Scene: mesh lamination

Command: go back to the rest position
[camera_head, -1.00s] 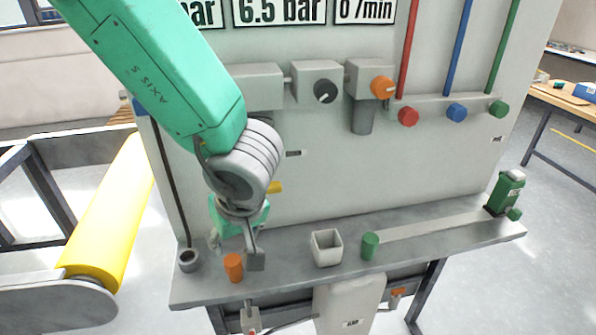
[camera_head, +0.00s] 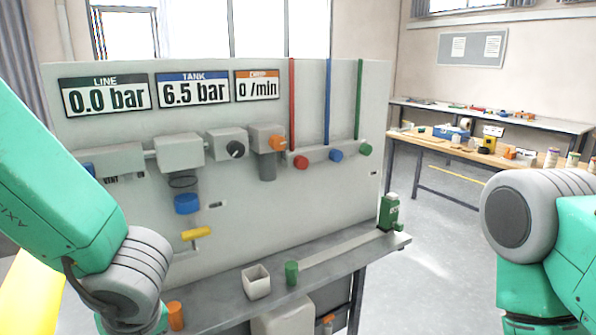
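My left arm comes in from the left edge in front of the grey panel (camera_head: 330,210). Its wrist is at the bottom left, and its gripper is below the picture edge. My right arm is at the right edge with its wrist raised; its gripper is not visible. The panel shows three gauges reading 0.0 bar (camera_head: 105,97), 6.5 bar (camera_head: 193,90) and 0 /min (camera_head: 257,86). On the shelf stand an orange cylinder (camera_head: 175,315), a white square cup (camera_head: 256,282) and a green cylinder (camera_head: 291,273).
A green bottle-like unit (camera_head: 389,212) stands at the shelf's right end. A yellow handle (camera_head: 196,234) and a blue cap (camera_head: 187,203) are on the panel's left part. Workbenches (camera_head: 450,150) with tools stand behind at right. The floor (camera_head: 425,260) between is clear.

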